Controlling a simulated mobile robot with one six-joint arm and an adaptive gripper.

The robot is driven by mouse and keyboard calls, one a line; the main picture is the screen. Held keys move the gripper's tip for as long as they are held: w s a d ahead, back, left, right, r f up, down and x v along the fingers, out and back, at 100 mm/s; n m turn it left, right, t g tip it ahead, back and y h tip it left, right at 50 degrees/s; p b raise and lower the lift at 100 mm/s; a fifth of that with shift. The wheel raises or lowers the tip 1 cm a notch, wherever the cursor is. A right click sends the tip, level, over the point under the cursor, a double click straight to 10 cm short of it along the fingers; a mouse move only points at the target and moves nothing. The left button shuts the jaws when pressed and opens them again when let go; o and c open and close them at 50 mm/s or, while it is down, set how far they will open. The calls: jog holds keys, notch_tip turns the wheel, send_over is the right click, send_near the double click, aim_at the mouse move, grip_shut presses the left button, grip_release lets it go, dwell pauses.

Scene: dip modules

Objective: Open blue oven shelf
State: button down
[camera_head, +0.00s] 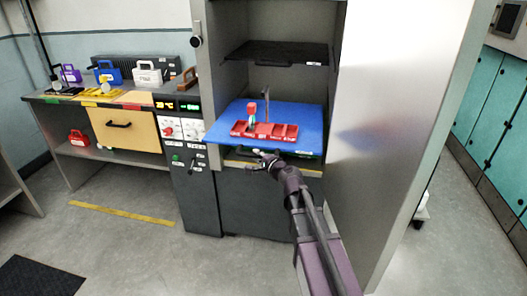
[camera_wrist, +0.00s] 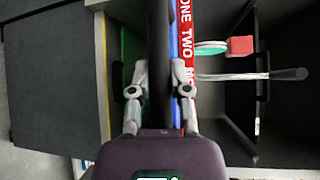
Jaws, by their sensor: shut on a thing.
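The blue shelf (camera_head: 222,124) sits low in the tall grey oven (camera_head: 204,50), and its front seems to stick out past the opening. Its blue edge also shows in the wrist view (camera_wrist: 174,40). My gripper (camera_head: 262,160) is at the shelf's front edge. In the wrist view my gripper (camera_wrist: 159,80) has its fingers on both sides of a black bar (camera_wrist: 158,40), which looks like the shelf's handle, and is shut on it. A red compartment tray (camera_head: 285,132) lies on the shelf, holding a red-and-green item (camera_head: 252,110) and an upright rod (camera_head: 266,105).
A black shelf (camera_head: 262,53) with a handle is above the blue one. The open oven door (camera_head: 385,120) stands right of my arm. A control panel (camera_head: 181,130) and a bench (camera_head: 82,126) with several toolbox-like cases are left. The floor in front is clear.

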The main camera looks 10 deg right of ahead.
jog(key=shift+s+a, duration=0.3)
jog(key=shift+s, duration=0.55)
jog(key=shift+s+a, duration=0.25)
jog(key=shift+s, duration=0.55)
jog(key=c, duration=0.6)
grip_release()
